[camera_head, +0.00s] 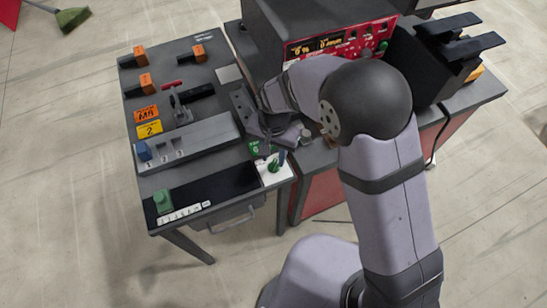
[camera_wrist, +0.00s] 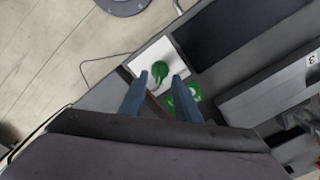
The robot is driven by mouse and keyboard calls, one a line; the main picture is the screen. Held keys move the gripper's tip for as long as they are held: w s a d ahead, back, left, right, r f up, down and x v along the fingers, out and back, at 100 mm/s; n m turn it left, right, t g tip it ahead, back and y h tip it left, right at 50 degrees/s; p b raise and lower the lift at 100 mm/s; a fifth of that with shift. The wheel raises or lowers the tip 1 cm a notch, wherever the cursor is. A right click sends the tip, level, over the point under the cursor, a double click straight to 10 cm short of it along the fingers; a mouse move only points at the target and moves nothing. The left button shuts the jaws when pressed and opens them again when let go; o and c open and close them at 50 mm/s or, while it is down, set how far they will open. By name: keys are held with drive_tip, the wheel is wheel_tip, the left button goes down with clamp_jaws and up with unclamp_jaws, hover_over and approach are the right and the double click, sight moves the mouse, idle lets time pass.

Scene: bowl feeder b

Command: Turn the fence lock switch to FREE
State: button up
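A green rotary knob (camera_head: 273,166) sits on a white plate (camera_head: 266,179) at the near right corner of the bench top. I take it for the fence lock switch, but its lettering is too small to read. In the wrist view the knob (camera_wrist: 159,70) lies on the white plate (camera_wrist: 146,62), just beyond and between my fingertips. In the head view my gripper (camera_head: 275,156) is over the plate's far edge, largely hidden by my wrist. I cannot tell whether the fingers touch the knob.
A green label (camera_wrist: 185,101) lies beside the plate. A grey fixture bar (camera_head: 190,142) with numbered spots and a blue block (camera_head: 143,150) stands behind. A black tray with a green block (camera_head: 162,200) lies left. A red-panelled machine (camera_head: 335,42) stands at the back.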

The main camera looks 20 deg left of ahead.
sight(274, 166)
drive_tip(key=shift+f, duration=1.45)
clamp_jaws()
